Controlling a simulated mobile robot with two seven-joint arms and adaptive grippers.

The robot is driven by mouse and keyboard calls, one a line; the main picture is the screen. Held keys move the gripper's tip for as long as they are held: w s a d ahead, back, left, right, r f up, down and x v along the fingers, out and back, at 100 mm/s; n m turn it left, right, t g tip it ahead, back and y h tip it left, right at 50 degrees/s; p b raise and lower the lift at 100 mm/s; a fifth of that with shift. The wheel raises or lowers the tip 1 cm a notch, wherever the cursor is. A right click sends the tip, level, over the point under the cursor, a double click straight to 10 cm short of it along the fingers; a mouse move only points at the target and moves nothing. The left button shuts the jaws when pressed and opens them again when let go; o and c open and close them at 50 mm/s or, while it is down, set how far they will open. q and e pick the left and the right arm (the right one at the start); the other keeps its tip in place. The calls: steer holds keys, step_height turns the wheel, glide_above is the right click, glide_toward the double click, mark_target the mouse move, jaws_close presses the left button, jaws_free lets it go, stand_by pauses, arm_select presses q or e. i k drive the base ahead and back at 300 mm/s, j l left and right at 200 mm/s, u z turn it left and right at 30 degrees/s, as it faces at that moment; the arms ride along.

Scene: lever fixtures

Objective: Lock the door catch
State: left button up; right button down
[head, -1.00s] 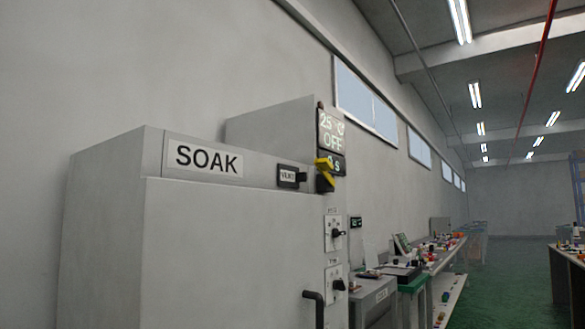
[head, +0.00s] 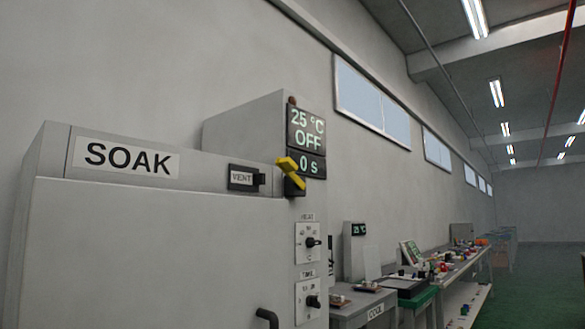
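The door catch (head: 289,167) is a yellow lever on a dark mount at the upper right corner of the SOAK cabinet's door (head: 160,250). The yellow lever is tilted, with its upper end to the left and its lower end to the right. The door looks flush with the cabinet front. A dark door handle (head: 268,318) shows at the bottom edge. Neither of my grippers is in view.
A VENT slider (head: 246,179) sits left of the catch. A display (head: 307,140) reads 25 °C, OFF, 0 s. Two knob panels (head: 308,243) are below it. A workbench (head: 470,262) with small items runs along the wall; green floor lies to the right.

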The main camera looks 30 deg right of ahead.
mark_target(286, 165)
steer(key=l+u, duration=0.1)
steer(key=l, duration=0.65)
steer(key=k+l+u, duration=0.1)
steer(key=l, duration=0.7)
steer(key=l+u, duration=0.1)
steer(key=l, duration=0.65)
steer(key=k, duration=0.05)
